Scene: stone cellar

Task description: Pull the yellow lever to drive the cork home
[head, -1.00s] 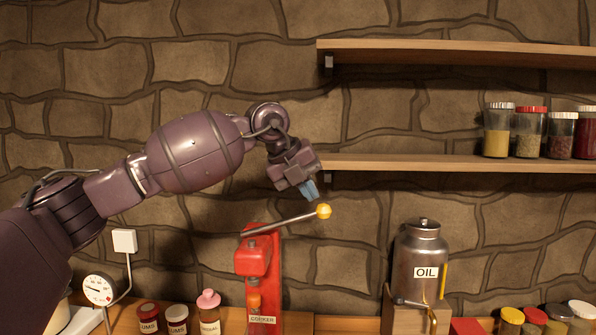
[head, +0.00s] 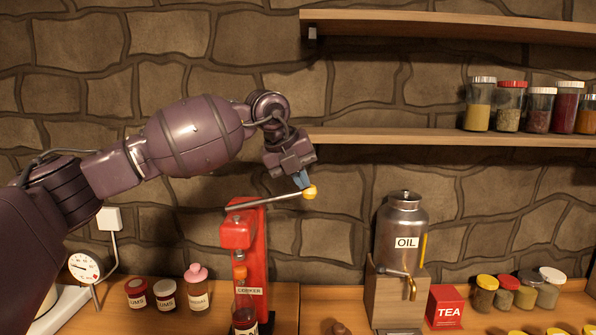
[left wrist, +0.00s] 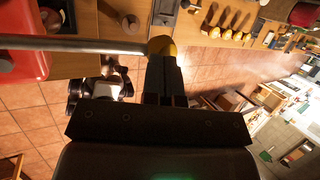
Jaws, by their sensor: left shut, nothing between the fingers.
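The red corker (head: 238,232) stands on the counter against the stone wall. Its metal lever rises slightly to the right and ends in a yellow knob (head: 310,192). A bottle (head: 244,312) stands under the corker's head; an orange-brown piece (head: 239,271), perhaps the cork, shows above it. My left gripper (head: 303,181) is shut and empty, its blue fingertips pointing down at the lever's knob end. In the left wrist view the knob (left wrist: 160,46) is right at the fingertips (left wrist: 164,62); I cannot tell whether they touch. My right gripper is not in view.
Small jars (head: 137,292) and a pink-topped bottle (head: 198,290) stand left of the corker. A steel oil can (head: 405,222) on a wooden stand and a red tea box (head: 445,307) are to its right. A shelf (head: 430,137) hangs above right.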

